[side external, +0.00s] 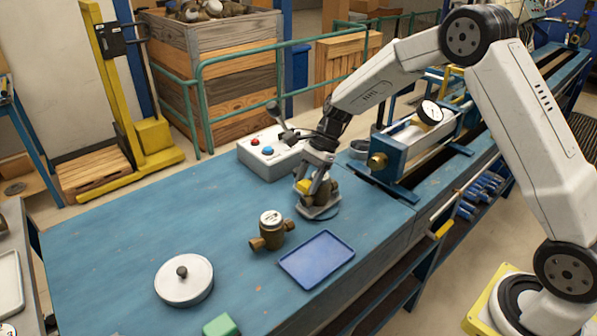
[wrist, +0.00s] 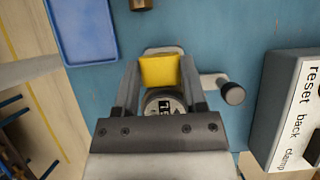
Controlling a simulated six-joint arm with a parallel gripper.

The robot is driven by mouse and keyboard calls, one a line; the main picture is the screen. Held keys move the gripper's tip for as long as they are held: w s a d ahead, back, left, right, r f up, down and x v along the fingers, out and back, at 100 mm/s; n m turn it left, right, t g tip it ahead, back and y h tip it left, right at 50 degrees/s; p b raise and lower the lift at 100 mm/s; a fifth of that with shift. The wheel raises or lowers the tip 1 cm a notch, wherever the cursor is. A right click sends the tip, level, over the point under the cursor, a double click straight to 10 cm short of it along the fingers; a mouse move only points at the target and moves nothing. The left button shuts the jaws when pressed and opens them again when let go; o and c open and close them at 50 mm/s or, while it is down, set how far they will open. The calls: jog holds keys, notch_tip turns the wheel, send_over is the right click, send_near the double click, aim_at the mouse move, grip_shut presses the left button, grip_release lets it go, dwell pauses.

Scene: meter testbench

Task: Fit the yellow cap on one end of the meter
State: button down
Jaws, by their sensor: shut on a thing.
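My gripper (side external: 308,181) is low over the blue table, pointing down. In the wrist view its two fingers (wrist: 160,75) are shut on the yellow cap (wrist: 159,70), which also shows in the side view (side external: 303,187). A brass meter (side external: 325,196) with a round, lettered dial (wrist: 163,103) stands on a grey holder plate (side external: 320,213) right beside the cap. The plate has a dark-knobbed lever (wrist: 231,92). The fingers hide where cap and meter end meet, so I cannot tell whether the cap is seated. A second brass meter (side external: 270,232) stands apart on the table.
A blue tray (side external: 318,259) lies in front of the holder. A round metal lid (side external: 184,281) and a green block (side external: 220,326) are nearer the camera. The button box (side external: 270,153) stands close behind, and the gauge bench (side external: 400,160) is to the right. The left tabletop is clear.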

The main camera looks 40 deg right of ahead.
aim_at(306, 197)
jog(key=shift+f, duration=1.15)
dwell(1.4)
jog(key=shift+s+f, duration=0.2)
jog(key=shift+f, duration=0.55)
dwell(1.0)
grip_release()
dwell(0.4)
jog(key=shift+r, duration=0.2)
jog(key=shift+w+r, duration=0.2)
jog(key=shift+r, duration=3.3)
jog(key=shift+s, duration=0.1)
